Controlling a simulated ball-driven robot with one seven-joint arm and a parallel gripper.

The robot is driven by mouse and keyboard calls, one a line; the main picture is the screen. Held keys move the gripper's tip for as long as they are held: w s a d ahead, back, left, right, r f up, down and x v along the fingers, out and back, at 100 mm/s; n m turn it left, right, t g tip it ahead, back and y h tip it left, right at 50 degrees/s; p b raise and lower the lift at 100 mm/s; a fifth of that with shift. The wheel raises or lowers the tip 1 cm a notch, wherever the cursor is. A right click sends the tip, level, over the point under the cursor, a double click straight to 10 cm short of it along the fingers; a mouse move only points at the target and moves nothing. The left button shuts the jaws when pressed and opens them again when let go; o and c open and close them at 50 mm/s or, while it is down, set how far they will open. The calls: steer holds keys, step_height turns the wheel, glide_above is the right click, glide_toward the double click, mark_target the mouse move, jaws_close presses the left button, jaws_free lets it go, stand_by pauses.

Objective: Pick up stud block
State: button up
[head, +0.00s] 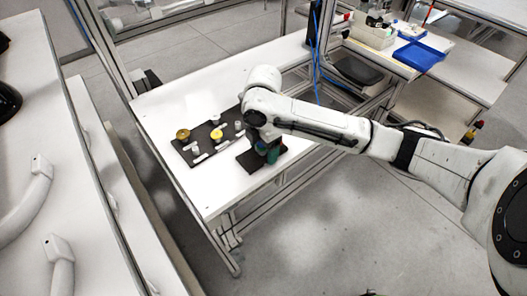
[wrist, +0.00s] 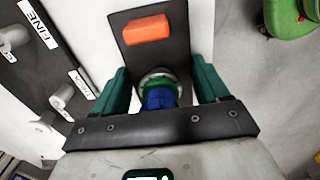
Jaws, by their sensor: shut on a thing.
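My gripper (wrist: 163,75) has two green fingers on either side of a round piece with a blue body, a green band and a silver end. I take this piece to be the stud block (wrist: 160,92). It is partly hidden by the gripper's dark crossbar. In the head view my gripper (head: 267,151) points down over a small black plate (head: 253,165) at the table's near right edge. The black plate also shows beyond the fingers in the wrist view (wrist: 178,45). Whether the held piece touches the plate is unclear.
An orange block (wrist: 147,28) lies on the plate beyond the fingers. A dark labelled board (head: 185,150) with yellow and pale pieces lies to the left on the white table (head: 180,100). A green object (wrist: 288,18) shows at the wrist view's upper right.

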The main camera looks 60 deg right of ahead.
steer(key=shift+r, duration=0.1)
steer(key=shift+r, duration=0.4)
step_height(320, 180, up, 2)
steer(key=s+a+r+p, duration=0.3)
steer(key=s+a+r, duration=0.1)
steer(key=s+r, duration=0.6)
steer(key=shift+s, duration=1.7)
